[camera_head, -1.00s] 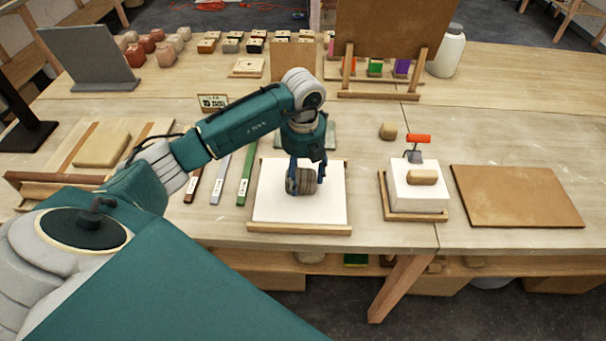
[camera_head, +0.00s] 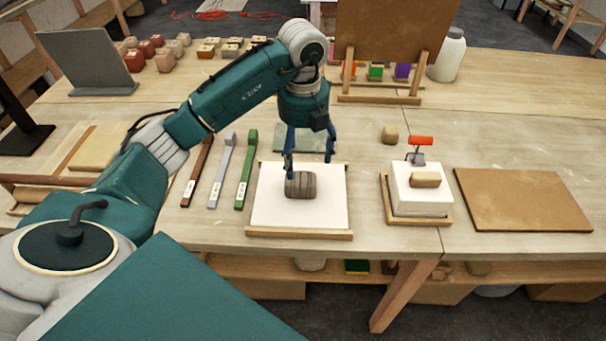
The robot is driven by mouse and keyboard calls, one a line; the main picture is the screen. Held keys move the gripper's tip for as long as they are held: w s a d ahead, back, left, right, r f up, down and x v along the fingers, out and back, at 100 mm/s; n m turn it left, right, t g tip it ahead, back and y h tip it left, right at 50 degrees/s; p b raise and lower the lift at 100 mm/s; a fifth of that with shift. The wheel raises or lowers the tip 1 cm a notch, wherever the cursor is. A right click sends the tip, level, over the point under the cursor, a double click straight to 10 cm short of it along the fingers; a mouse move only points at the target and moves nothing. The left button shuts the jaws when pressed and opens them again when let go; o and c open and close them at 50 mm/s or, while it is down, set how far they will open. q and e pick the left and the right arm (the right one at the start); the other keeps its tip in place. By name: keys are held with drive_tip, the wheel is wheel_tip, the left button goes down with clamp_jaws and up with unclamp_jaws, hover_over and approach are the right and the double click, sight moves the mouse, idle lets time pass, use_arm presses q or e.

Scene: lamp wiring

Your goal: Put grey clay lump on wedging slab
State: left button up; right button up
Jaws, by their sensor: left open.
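The grey clay lump (camera_head: 300,185), a ridged grey-brown block, lies on the large white slab (camera_head: 268,212), which has a wooden strip along its front edge. I take this white slab for the wedging slab. My left gripper (camera_head: 309,158) is open above and just behind the lump, pointing down, with a finger near the lump's upper left edge. Whether that finger touches the lump I cannot tell. My right gripper is not in view.
Right of the slab, a white block (camera_head: 420,200) in a wooden tray carries a tan lump and a red-handled tool. A brown board (camera_head: 522,200) lies farther right. Three coloured strips (camera_head: 220,175) lie to the left. A small tan lump (camera_head: 390,134) sits behind the block.

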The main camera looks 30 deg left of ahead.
use_arm(q)
wheel_tip(320, 180, up, 3)
drive_tip(key=shift+s+r, duration=0.1)
drive_tip(key=shift+r, duration=0.05)
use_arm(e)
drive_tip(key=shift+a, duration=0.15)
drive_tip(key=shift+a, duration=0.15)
